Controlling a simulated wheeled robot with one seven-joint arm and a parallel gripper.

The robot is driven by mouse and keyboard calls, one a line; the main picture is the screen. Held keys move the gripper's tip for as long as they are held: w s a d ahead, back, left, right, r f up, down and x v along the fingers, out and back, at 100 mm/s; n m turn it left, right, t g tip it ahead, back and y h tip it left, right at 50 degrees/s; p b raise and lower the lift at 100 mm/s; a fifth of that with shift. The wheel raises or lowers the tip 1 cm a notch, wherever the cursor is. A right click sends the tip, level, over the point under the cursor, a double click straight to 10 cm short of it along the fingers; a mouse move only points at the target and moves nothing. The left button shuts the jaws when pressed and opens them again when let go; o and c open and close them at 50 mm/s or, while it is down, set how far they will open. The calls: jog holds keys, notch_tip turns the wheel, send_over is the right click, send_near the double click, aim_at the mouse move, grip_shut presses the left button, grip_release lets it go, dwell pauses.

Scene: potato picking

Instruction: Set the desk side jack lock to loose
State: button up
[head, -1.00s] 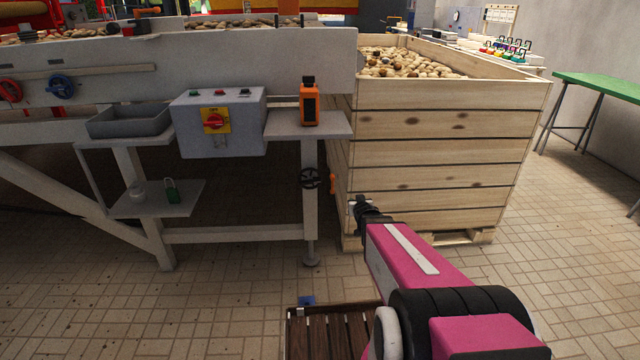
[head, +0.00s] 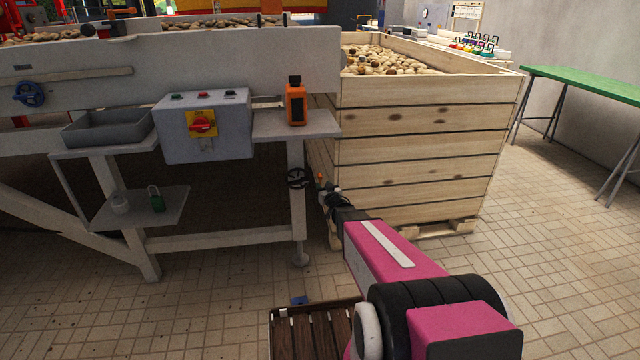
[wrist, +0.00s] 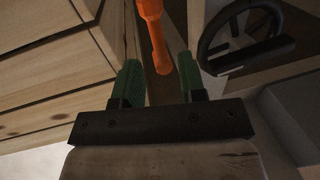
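The jack lock appears as an orange lever (head: 321,176) beside the black handwheel (head: 296,179) on the machine's leg. In the wrist view the orange lever (wrist: 154,35) comes down from the top edge, its lower end near the gap between the fingertips. The handwheel (wrist: 240,35) is to its right, apart from it. My gripper (wrist: 159,78) is open, with its two green fingers spread on either side of the lever's line and nothing clearly held. In the head view my gripper (head: 328,193) is just below the lever, and its fingers are too small to judge contact.
A large wooden crate of potatoes (head: 415,135) stands close to the right of the leg; its slats (wrist: 50,65) fill the wrist view's left. A grey control box (head: 205,125) and an orange device (head: 296,102) are above. A slatted wooden crate (head: 315,330) lies low in front.

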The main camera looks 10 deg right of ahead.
aim_at(320, 182)
jog(key=w, duration=0.2)
jog(key=w+a, duration=0.1)
jog(key=w, duration=0.1)
jog(key=shift+w, duration=0.2)
grip_shut()
